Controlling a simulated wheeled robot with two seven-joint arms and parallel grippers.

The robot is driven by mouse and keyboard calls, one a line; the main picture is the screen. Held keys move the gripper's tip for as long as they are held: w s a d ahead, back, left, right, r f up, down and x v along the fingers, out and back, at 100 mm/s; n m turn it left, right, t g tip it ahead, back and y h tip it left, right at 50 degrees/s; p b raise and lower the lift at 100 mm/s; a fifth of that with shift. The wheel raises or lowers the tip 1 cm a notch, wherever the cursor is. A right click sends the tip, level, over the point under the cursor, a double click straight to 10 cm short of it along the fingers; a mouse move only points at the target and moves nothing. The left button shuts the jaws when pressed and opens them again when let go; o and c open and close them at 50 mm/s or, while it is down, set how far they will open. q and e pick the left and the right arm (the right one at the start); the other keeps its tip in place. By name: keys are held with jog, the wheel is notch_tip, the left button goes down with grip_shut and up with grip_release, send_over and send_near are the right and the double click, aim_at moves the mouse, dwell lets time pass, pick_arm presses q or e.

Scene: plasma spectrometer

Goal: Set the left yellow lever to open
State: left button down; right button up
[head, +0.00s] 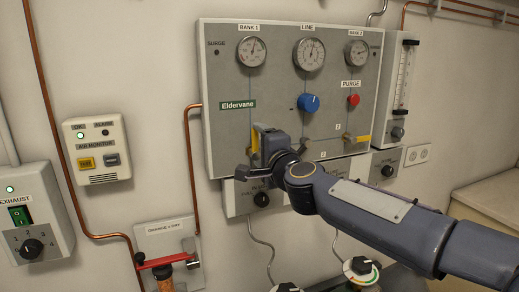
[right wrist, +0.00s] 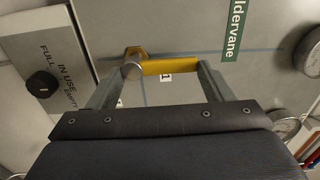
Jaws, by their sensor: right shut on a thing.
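The left yellow lever (right wrist: 172,67) sits at the label marked 1 on the grey panel (head: 225,75). In the right wrist view it reaches from its round pivot along the thin blue line, toward the Eldervane label, so it points up the panel. In the head view only a yellow sliver of it (head: 255,141) shows beside my right gripper (head: 262,154). The right gripper's two fingers, also in the right wrist view (right wrist: 160,80), stand at the lever's pivot end and its outer end, shut on it. My left gripper is not in view.
A second yellow lever (head: 364,139) is at the panel's lower right. A blue knob (head: 309,103) and red purge button (head: 353,100) are above my right arm. Copper pipes (head: 190,150) run down the left. Lower boxes carry black knobs (head: 261,199).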

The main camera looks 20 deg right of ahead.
jog(key=shift+d+r+m, duration=0.3)
jog(key=shift+d, duration=0.1)
jog(key=o, duration=1.4)
jog(key=shift+s+d, duration=0.1)
jog(key=shift+d, duration=0.1)
jog(key=shift+c, duration=0.2)
jog(key=s, duration=0.7)
jog(key=shift+s+d+f+p, duration=0.15)
jog(key=shift+s+f+p, duration=0.05)
jog(key=shift+s+p, duration=0.15)
